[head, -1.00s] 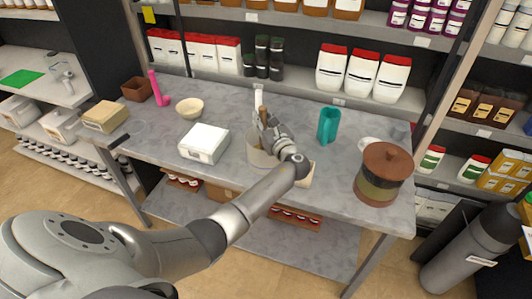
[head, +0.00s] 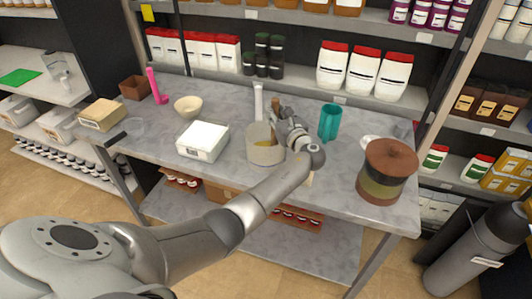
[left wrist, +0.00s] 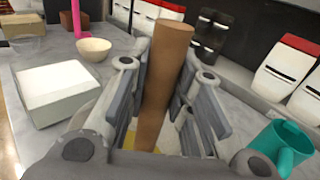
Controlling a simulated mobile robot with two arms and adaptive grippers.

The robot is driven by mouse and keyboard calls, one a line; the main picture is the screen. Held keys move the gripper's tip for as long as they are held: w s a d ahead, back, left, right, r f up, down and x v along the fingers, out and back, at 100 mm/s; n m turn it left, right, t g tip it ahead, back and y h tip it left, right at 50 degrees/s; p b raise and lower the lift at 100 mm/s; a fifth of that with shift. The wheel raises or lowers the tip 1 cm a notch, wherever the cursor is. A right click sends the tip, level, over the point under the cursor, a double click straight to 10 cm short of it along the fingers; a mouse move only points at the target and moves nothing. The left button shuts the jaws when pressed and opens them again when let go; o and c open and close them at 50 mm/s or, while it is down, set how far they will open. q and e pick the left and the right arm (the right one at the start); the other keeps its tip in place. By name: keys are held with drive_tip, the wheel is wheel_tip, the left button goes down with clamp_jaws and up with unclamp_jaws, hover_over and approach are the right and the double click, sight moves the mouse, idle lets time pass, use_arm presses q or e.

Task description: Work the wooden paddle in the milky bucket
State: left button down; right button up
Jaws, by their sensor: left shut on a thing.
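The milky bucket (head: 264,150) stands on the grey table, right of the white box, with something yellowish low inside it. My left gripper (head: 280,122) is over the bucket's right side, shut on the wooden paddle (head: 275,104). My right gripper is in neither view.
Near the bucket are a white box (head: 203,141), a cream bowl (head: 188,106), a teal mug (head: 329,122) and a lidded brown pot (head: 387,171). A white upright object (head: 258,100) stands behind it. Stocked shelves line the back.

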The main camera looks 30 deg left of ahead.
use_arm(q)
drive_tip(key=shift+a, duration=0.15)
drive_tip(key=b+x, duration=0.2)
drive_tip(key=x, duration=0.2)
idle(0.4)
drive_tip(key=shift+r, duration=0.1)
drive_tip(key=s+r+p, duration=0.3)
drive_tip(key=r+p, duration=0.4)
drive_tip(key=r, duration=0.9)
drive_tip(key=shift+d+p, duration=0.3)
drive_tip(key=shift+d, duration=0.1)
idle(0.5)
drive_tip(key=shift+f, duration=0.15)
